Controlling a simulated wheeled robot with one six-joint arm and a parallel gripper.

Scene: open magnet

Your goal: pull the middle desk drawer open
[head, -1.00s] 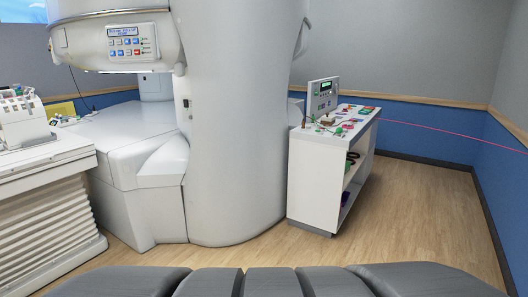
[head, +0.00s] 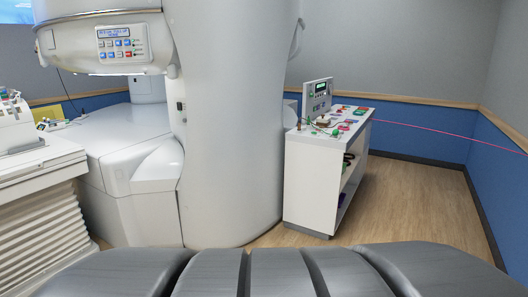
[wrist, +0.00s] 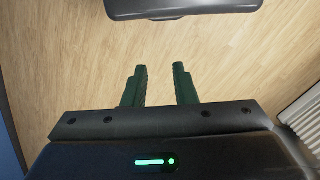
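No desk with drawers can be made out in either view. My gripper (wrist: 160,84) shows in the wrist view with its two dark green fingers apart and nothing between them. It hangs over bare wood floor, away from any furniture. My gripper is not seen in the head view.
A white magnet column (head: 228,130) fills the middle of the head view. A white shelf cart (head: 312,185) with small items and a control box stands right of it. A white ribbed unit (head: 35,210) is at the left. Wood floor (head: 420,205) is clear at the right.

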